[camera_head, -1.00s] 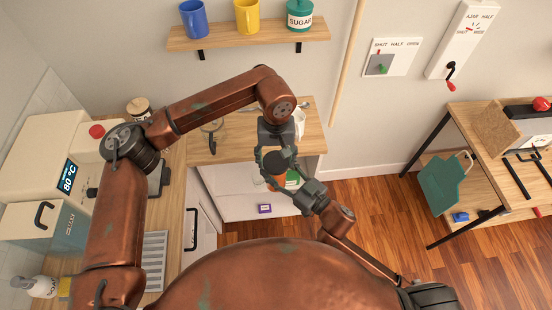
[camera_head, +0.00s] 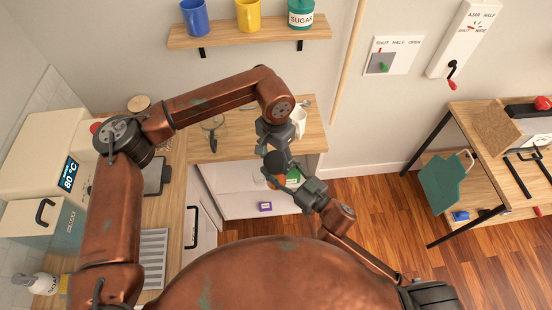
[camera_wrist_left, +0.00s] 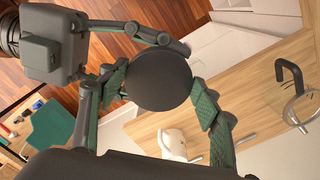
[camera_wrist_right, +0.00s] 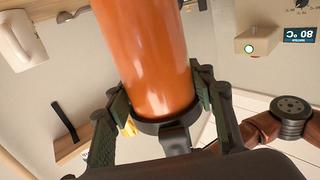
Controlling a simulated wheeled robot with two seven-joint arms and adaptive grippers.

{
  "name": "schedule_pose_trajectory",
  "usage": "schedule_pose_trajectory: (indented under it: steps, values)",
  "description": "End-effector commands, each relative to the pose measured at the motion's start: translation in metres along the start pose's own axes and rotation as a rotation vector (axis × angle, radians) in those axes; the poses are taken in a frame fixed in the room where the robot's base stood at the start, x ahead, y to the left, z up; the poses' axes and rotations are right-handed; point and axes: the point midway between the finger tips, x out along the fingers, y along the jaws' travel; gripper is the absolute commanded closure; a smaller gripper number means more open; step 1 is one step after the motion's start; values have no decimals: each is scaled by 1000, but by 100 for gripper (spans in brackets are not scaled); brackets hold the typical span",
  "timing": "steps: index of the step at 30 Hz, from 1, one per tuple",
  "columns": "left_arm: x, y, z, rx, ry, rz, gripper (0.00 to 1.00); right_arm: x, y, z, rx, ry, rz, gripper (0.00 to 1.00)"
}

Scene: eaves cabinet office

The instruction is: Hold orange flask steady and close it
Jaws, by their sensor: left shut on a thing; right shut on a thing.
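The orange flask (camera_wrist_right: 150,55) is held above the floor in front of the counter. In the head view only a little orange shows beneath the round black lid (camera_head: 275,163). My left gripper (camera_head: 274,150) is shut on the lid, its fingers on opposite sides. The lid also fills the middle of the left wrist view (camera_wrist_left: 160,78) and hides the flask there. I cannot tell whether the lid is fully seated. My right gripper (camera_head: 292,183) comes from the lower right.
Below is an open white compartment with a purple box (camera_head: 264,206). Free floor (camera_head: 375,205) extends right towards a workbench.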

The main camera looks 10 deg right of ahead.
Motion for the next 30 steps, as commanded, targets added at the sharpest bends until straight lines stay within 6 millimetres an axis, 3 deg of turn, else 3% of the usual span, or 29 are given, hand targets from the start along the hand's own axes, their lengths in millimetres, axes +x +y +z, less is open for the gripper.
schedule_pose_trajectory:
  steps: [4, 13, 14, 20, 30]
  values:
    - [0, -2, 0, 95, 0, -1, 54, 0, 0, -1, 0, 2, -1, 100]
    - [-1, -2, 0, 104, 1, -1, 54, 0, 0, -1, 0, 1, 0, 100]
    - [-1, -2, 0, 103, 1, -1, 39, 0, 0, 0, 0, 1, 0, 100]
    - [0, -1, 0, 103, 1, -1, 26, 0, 0, -1, 0, 2, -1, 100]
    - [-2, -1, 0, 103, 1, -1, 24, 0, 0, -2, -1, 3, -1, 100]
